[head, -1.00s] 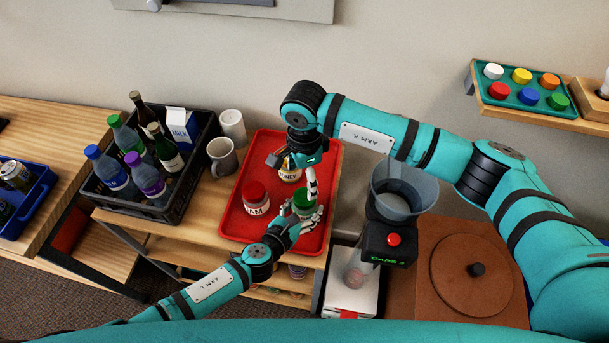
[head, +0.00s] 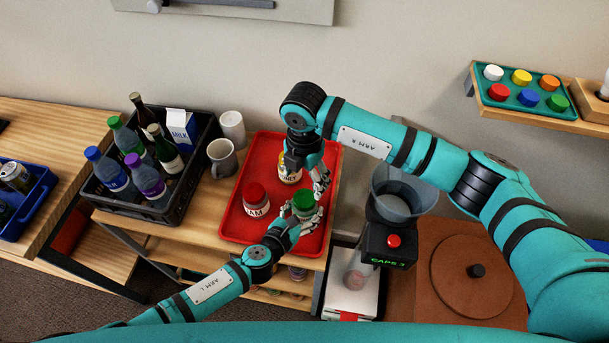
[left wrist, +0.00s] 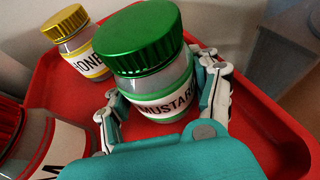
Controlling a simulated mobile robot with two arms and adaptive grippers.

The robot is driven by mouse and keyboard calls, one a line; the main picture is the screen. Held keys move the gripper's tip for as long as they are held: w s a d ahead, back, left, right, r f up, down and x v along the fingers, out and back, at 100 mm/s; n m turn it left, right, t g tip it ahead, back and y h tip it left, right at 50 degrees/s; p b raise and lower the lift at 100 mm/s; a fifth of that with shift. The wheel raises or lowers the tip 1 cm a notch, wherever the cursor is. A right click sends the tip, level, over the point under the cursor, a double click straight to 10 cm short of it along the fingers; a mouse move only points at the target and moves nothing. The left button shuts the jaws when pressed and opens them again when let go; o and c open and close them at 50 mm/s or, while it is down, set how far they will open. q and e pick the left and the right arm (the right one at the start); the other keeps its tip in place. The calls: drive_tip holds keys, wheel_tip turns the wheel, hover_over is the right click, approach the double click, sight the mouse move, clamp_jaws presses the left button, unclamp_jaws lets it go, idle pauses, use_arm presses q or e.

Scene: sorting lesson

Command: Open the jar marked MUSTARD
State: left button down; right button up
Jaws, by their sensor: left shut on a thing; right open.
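The MUSTARD jar (left wrist: 165,90) has a green lid (left wrist: 145,38) seated on it and stands upright on the red tray (head: 235,222). Its green lid also shows in the head view (head: 303,199). My left gripper (head: 303,214) is shut around the jar's body, below the lid. In the left wrist view its fingers lie on both sides of the jar, and the label is partly covered. My right gripper (head: 306,176) is open and empty, just behind the mustard jar and close to the HONEY jar, apart from the green lid as far as I can see.
The red-lidded jam jar (head: 256,198) stands left of the mustard jar. The yellow-lidded HONEY jar (left wrist: 76,40) stands behind and is partly hidden in the head view. Two mugs (head: 222,157) and a black bottle crate (head: 108,205) are left; a dispenser (head: 388,235) is right.

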sight(305, 198)
drive_tip(key=m, duration=0.4)
drive_tip(key=shift+m, duration=0.3)
drive_tip(key=m, duration=0.3)
drive_tip(key=shift+m, duration=0.4)
drive_tip(key=shift+f, duration=0.15)
drive_tip(key=shift+m, duration=0.3)
drive_tip(key=shift+f, duration=3.9)
